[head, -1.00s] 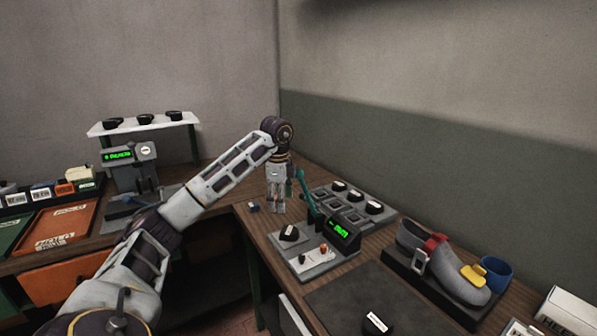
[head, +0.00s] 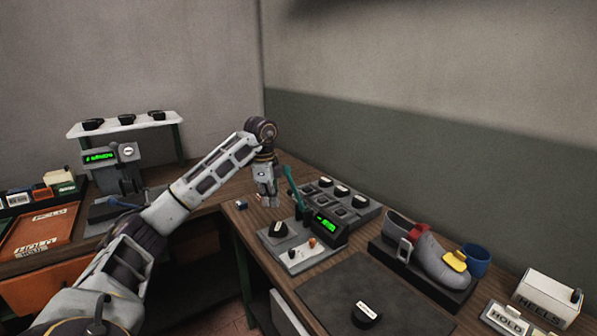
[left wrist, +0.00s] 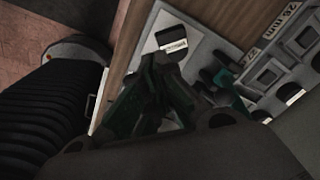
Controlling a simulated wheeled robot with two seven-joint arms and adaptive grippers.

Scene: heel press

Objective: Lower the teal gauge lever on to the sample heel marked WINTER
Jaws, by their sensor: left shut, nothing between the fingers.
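The teal gauge lever (head: 291,187) stands raised and tilted above the grey gauge base (head: 312,262), beside its green-lit display (head: 326,222). A black sample heel with a white label (head: 278,228) sits on the base; its lettering is too small to read. The heel also shows in the left wrist view (left wrist: 171,40), with part of the teal lever (left wrist: 224,78). My left gripper (head: 269,203) points down, shut and empty, just left of the lever and behind the heel. Its dark fingers (left wrist: 157,65) partly cover the gauge in the wrist view. My right gripper is out of view.
A tray with several black-knobbed blocks (head: 358,192) lies behind the gauge. A dark mat (head: 335,299) carries another labelled black heel (head: 366,314). A grey shoe (head: 428,250) stands to the right.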

